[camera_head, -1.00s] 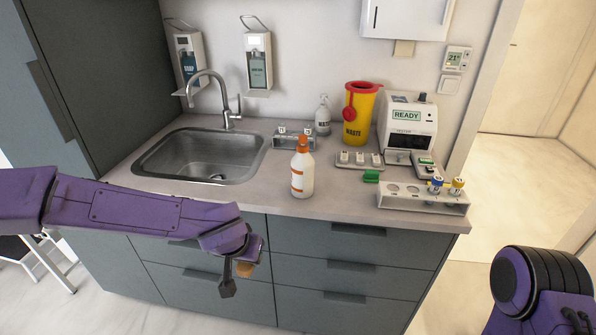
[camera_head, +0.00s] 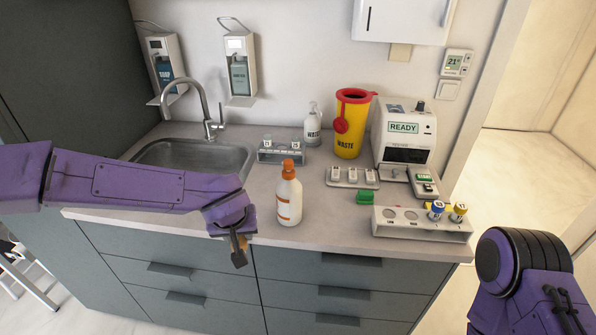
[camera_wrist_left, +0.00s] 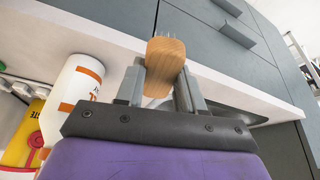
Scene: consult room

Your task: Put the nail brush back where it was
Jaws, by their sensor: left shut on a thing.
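The nail brush (camera_wrist_left: 165,62) has a wooden back and pale bristles, and it sits between the fingers of my left gripper (camera_wrist_left: 160,88) in the left wrist view. My left gripper (camera_head: 238,248) is shut on it in the head view, at the front edge of the counter (camera_head: 330,227), left of the white bottle with an orange cap (camera_head: 289,195). The brush is mostly hidden there by the gripper. My right arm shows at the lower right of the head view; its fingertips are not visible.
The sink (camera_head: 190,155) lies behind my left arm. Bare counter lies around the orange-capped bottle.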

